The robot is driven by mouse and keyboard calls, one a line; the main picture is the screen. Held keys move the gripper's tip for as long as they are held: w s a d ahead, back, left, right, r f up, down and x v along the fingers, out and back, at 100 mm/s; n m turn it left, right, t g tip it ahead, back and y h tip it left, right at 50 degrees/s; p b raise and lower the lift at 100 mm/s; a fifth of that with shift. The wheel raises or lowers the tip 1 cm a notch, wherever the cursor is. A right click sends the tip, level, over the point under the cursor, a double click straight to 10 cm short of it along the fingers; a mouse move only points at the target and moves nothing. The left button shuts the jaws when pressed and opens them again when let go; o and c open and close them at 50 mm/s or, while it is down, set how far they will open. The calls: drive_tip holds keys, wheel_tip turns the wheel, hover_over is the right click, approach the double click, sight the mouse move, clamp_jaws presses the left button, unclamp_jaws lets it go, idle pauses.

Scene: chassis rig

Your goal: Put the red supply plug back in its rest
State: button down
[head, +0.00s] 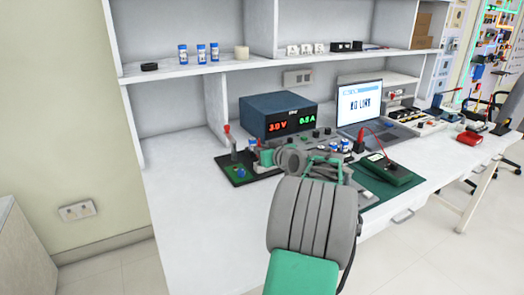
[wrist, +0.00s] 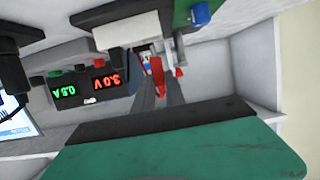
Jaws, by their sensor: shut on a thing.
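My gripper (wrist: 160,92) is shut on a red piece, which I take to be the red supply plug (wrist: 157,66), held between the two dark fingers in the wrist view. I cannot make out the plug's rest for certain.
A blue power supply (head: 265,112) reading 3.0 V and 0.5 A stands behind the gripper. An open laptop (head: 365,108) and a dark green meter (head: 388,172) with a red lead are to the right. The white bench (head: 185,215) is clear at the front left. A shelf (head: 200,70) overhangs the back.

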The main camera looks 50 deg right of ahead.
drive_tip(key=shift+f+b, duration=1.5)
drive_tip(key=shift+f, duration=0.35)
drive_tip(key=c, duration=1.3)
unclamp_jaws()
drive_tip(key=p+v, duration=0.1)
drive_tip(key=v, duration=0.7)
drive_tip(key=shift+d, duration=0.1)
drive_tip(key=shift+w, duration=0.1)
